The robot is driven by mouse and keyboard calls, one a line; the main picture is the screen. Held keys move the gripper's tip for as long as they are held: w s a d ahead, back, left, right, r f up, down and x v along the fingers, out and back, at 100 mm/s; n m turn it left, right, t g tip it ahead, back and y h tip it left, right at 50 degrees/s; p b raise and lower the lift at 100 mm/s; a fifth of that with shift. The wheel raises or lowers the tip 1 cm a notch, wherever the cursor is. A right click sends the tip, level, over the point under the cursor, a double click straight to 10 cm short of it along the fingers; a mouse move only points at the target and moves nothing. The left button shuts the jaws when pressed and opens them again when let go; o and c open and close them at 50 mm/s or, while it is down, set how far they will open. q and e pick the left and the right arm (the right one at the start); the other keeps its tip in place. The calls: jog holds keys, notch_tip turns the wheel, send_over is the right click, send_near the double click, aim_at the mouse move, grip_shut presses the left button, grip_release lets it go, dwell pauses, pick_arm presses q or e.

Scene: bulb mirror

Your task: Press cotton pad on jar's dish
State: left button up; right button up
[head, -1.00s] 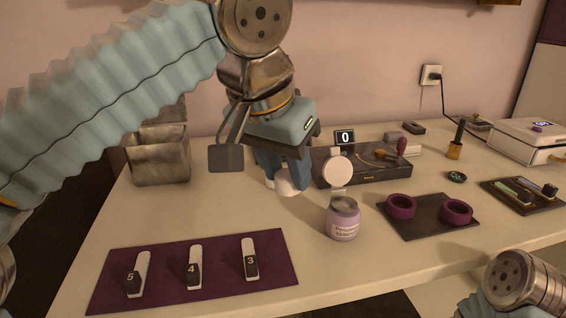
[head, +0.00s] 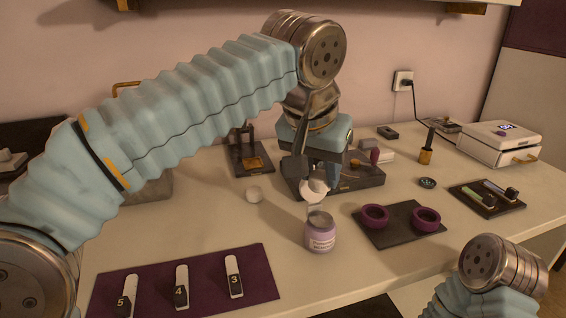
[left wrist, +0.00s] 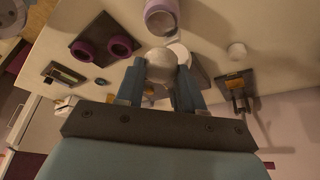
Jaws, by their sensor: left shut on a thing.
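A lavender jar (head: 320,234) stands upright on the table in the head view. Its pale round dish (left wrist: 181,54) is raised on the jar's far side. My left gripper (left wrist: 160,72) is shut on a round white cotton pad (left wrist: 161,64), which partly covers the dish in the left wrist view. In the head view the left fingers (head: 326,184) are low behind the jar, and pad and dish blend into one pale patch. I cannot tell whether they touch. The jar also shows in the left wrist view (left wrist: 161,17). My right gripper is out of view.
Another white round piece (head: 254,194) lies left of the jar. A dark mat with purple rings (head: 374,217) is to the right. A purple mat (head: 205,283) with numbered pieces lies front left.

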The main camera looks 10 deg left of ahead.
aim_at(322, 192)
pick_arm(q)
jog(key=shift+w+d+f, duration=0.1)
jog(key=shift+w+d, duration=0.2)
jog(key=shift+d, duration=0.1)
notch_tip(322, 192, down, 5)
jog(key=shift+b, duration=0.6)
jog(key=shift+f+b, duration=0.45)
jog(key=shift+b, duration=0.1)
jog(key=shift+f+b, duration=0.55)
jog(key=shift+f, duration=0.25)
dwell(0.6)
notch_tip(322, 192, up, 3)
jog(key=p, duration=0.3)
jog(key=shift+r, duration=2.05)
